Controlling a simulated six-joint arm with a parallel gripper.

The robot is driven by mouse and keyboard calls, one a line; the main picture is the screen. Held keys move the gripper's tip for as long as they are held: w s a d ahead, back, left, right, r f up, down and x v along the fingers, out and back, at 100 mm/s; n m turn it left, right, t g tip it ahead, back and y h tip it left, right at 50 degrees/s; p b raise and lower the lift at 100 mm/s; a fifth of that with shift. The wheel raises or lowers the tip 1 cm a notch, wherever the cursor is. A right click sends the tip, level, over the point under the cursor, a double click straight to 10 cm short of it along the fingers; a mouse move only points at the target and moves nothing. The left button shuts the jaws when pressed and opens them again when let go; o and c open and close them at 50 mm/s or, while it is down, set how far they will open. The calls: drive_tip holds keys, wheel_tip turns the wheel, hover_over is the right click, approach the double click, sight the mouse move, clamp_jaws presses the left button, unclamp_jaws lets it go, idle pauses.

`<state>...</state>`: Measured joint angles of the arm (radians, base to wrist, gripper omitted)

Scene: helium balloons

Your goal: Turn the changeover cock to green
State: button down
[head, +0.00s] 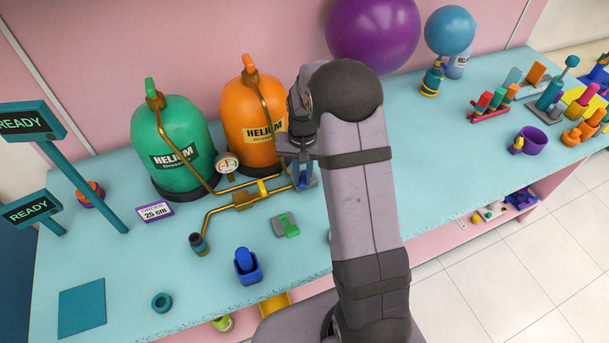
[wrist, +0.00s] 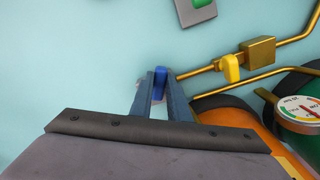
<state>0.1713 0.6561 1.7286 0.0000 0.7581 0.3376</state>
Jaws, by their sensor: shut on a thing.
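A green helium cylinder (head: 172,137) and an orange helium cylinder (head: 238,110) stand side by side at the back of the table. Brass pipes from them meet at brass pipework with a block (head: 243,199), also in the wrist view (wrist: 258,50). A yellow piece (wrist: 231,68) sits on the pipe beside the block. My gripper (head: 304,183) is low at the right end of this pipework, in front of the orange cylinder. In the wrist view its fingers (wrist: 160,95) are shut on a blue piece (wrist: 160,77) by the pipe end. I cannot tell whether this piece is the cock's handle.
A round gauge (head: 228,162) stands by the green cylinder. A card (head: 154,211) reads 25 cm. Purple (head: 372,30) and blue (head: 450,30) balloons are behind my arm.

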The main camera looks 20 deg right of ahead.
sight(303, 179)
drive_tip(key=shift+w+r, duration=0.15)
idle(0.3)
drive_tip(key=c, duration=1.7)
unclamp_jaws()
drive_tip(key=shift+r+b, duration=1.2)
drive_tip(key=shift+r, duration=2.4)
